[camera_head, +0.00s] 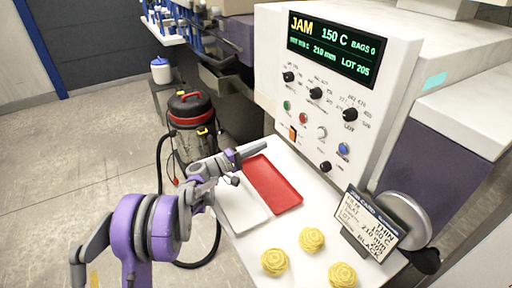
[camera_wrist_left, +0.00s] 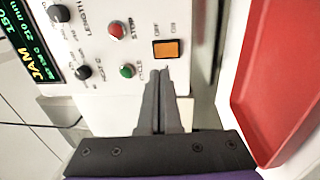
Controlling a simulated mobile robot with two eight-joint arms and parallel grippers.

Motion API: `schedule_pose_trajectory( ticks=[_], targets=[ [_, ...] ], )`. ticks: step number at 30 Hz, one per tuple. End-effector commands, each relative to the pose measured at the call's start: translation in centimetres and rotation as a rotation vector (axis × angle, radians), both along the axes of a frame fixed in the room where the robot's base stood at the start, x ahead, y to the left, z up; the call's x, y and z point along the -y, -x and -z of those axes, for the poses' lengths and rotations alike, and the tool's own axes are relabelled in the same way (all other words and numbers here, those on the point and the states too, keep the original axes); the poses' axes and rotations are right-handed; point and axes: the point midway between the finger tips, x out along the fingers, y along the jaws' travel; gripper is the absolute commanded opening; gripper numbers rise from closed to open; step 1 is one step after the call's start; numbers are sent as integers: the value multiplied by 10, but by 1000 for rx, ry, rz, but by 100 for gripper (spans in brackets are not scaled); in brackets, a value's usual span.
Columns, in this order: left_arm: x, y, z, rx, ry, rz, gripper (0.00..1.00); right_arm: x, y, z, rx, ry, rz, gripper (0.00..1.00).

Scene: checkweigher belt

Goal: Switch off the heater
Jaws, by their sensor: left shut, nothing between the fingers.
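The control panel (camera_head: 330,130) is a white upright face with a display reading "JAM" and "150 C". An orange rocker switch (camera_head: 293,133) sits low at its left, near a green and a red button; its label is too small to read, so I cannot confirm it is the heater switch. It also shows in the left wrist view (camera_wrist_left: 167,49). My left gripper (camera_head: 264,146) is shut and empty, its tips just short of the orange switch. In the left wrist view its fingertips (camera_wrist_left: 158,72) appear just below the switch; contact is not clear. My right gripper is not in view.
A lettered card (camera_head: 368,222) stands at the right. Black knobs (camera_head: 350,114) and a blue button (camera_head: 343,149) are nearby. A vacuum cleaner (camera_head: 192,125) stands on the floor.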

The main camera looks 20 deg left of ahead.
Motion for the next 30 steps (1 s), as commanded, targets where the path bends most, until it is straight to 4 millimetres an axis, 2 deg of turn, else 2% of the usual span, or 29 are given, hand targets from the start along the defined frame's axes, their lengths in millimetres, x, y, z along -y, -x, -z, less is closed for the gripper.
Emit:
schedule_pose_trajectory(
  ticks=[1, 6, 13, 18, 30],
  targets=[
    [9, -10, -5, 2, 1, 4, 0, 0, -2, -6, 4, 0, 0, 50],
    [31, -39, -10, 2, 0, 3, 0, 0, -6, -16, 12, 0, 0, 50],
    [52, -67, -13, 3, 0, 1, 0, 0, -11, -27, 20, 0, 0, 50],
    [58, -75, -13, 1, 0, 0, 0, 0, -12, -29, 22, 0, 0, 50],
    [59, -74, -12, -3, -3, 0, 0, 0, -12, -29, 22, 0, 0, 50]
  ],
)
